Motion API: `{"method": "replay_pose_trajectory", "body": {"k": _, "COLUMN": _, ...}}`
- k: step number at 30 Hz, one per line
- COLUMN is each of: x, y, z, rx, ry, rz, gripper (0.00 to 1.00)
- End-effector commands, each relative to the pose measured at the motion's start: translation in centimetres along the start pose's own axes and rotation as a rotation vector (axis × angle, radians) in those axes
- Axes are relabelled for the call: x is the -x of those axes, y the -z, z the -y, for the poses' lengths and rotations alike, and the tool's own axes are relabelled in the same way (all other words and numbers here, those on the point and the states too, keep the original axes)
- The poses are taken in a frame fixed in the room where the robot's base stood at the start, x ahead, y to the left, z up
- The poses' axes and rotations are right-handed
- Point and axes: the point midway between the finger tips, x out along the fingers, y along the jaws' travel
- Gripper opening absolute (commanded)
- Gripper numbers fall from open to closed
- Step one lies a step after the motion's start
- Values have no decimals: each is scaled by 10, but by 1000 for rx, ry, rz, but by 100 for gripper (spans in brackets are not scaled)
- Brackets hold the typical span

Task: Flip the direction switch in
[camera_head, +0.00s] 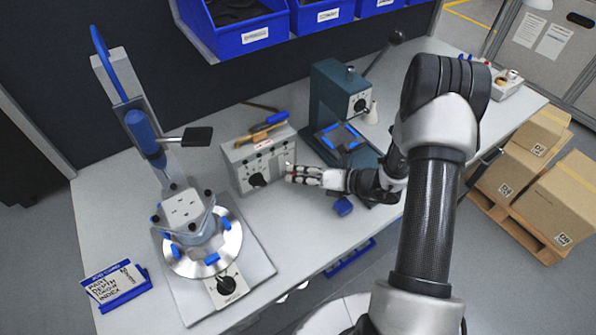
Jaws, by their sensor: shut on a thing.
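A light grey control box (238,163) stands on the bench in the middle of the view. Its front panel has a black knob (257,180), a small red mark and a paler area at the right. My gripper (290,174) reaches in from the right, with its fingertips at the right end of that panel. The fingers are shut on a small part there, which I take to be the direction switch; the fingertips mostly hide it. I cannot tell which way it points.
A fixture with a round metal plate (228,247) and blue clamps stands at the left. A green press (330,92) stands behind my gripper. A blue block (343,206) lies below my wrist. Blue bins (236,36) hang above. Bare bench lies in front of the box.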

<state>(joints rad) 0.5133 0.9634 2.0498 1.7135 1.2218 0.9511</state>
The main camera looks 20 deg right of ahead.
Motion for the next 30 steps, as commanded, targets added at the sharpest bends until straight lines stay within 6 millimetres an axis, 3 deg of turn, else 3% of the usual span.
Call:
{"method": "replay_pose_trajectory", "body": {"k": 12, "x": 7, "y": -16, "z": -18, "rx": -148, "ry": 150, "rz": -215, "gripper": 0}}
{"method": "replay_pose_trajectory", "body": {"k": 30, "x": 6, "y": -26, "z": -24, "rx": -338, "ry": 342, "rz": -482, "gripper": 0}}
